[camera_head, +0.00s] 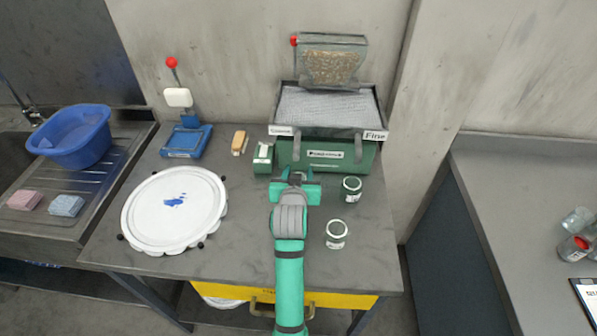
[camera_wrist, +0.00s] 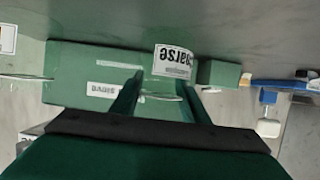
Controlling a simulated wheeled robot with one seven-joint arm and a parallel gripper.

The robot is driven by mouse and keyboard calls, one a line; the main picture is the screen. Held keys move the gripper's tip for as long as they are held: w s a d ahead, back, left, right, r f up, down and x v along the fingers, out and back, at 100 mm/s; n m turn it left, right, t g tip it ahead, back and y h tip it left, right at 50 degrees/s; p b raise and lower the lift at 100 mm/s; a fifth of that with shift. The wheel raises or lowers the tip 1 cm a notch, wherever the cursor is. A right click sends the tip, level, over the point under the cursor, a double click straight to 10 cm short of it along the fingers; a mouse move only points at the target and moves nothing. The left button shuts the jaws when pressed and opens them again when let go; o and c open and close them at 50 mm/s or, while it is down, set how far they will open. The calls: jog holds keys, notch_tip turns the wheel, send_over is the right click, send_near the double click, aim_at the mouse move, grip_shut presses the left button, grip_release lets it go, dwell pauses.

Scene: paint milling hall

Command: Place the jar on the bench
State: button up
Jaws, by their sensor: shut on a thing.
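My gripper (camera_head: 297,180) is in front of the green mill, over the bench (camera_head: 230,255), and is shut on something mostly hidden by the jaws. In the wrist view, a tilted white label reading "Coarse" (camera_wrist: 174,60) shows upside down at the fingertips, with a thin pale rim line between the fingers; this looks like the held jar. I cannot tell whether it touches the bench. Two other small glass jars stand upright on the bench to the right of my gripper: one with dark green contents (camera_head: 351,189), and a paler one nearer the front (camera_head: 336,234).
The green mill (camera_head: 325,160) stands at the back, with trays labelled Coarse and Fine. A small green box (camera_head: 263,157), a brush (camera_head: 239,142) and a blue scale (camera_head: 187,142) are left of it. Bare bench lies along the front.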

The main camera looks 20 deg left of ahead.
jog(key=o, duration=1)
jog(key=shift+a+f, duration=0.1)
jog(key=shift+s+a, duration=0.1)
jog(key=shift+s+r, duration=0.1)
jog(key=shift+r, duration=0.15)
jog(key=v, duration=1.1)
jog(key=shift+s+d, duration=0.3)
jog(key=shift+s, duration=0.05)
